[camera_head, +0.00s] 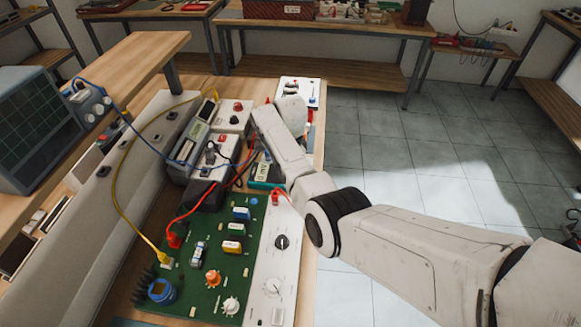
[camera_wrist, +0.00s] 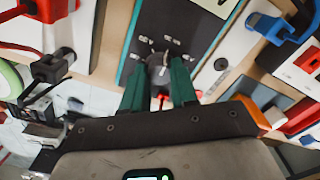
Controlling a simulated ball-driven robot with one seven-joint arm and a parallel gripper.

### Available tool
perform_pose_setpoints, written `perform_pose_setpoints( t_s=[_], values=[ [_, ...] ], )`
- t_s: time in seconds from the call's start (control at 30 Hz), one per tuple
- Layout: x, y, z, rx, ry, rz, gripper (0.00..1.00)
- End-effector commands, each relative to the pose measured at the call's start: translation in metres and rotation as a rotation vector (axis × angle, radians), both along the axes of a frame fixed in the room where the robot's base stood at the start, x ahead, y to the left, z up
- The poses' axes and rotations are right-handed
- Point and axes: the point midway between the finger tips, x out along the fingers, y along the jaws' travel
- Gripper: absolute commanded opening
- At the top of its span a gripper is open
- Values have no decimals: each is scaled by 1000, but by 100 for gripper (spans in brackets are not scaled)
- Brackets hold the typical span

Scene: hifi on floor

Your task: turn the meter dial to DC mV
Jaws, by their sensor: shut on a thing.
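The meter (camera_wrist: 182,22) has a dark face with a teal edge in the wrist view. Its round grey dial (camera_wrist: 159,62) has small pale labels around it, too small to read, so I cannot tell which setting it points to. My gripper (camera_wrist: 158,76) is shut on the dial, with one green finger on each side of it. In the head view the teal-edged meter (camera_head: 263,173) lies on the bench, partly covered by my arm. My fingertips and the dial are hidden there.
A green circuit board (camera_head: 215,245) with knobs and a white panel (camera_head: 270,262) lie at the front of the bench. Red, blue and yellow leads run across the bench. Other instruments stand close behind the meter. The tiled floor (camera_head: 385,150) to the right is clear.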

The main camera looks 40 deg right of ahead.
Motion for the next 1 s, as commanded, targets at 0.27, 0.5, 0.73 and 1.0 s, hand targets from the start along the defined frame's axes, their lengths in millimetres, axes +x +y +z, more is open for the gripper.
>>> perform_pose_setpoints(
  t_s=[0.27,0.5,0.73,1.0],
  values=[
    [1,-1,1,-3,-1,-5,0],
    [1,-1,1,-3,-1,-5,38],
    [0,0,0,-1,-1,-4,54],
    [1,0,6,-2,-2,-4,54]
  ],
)
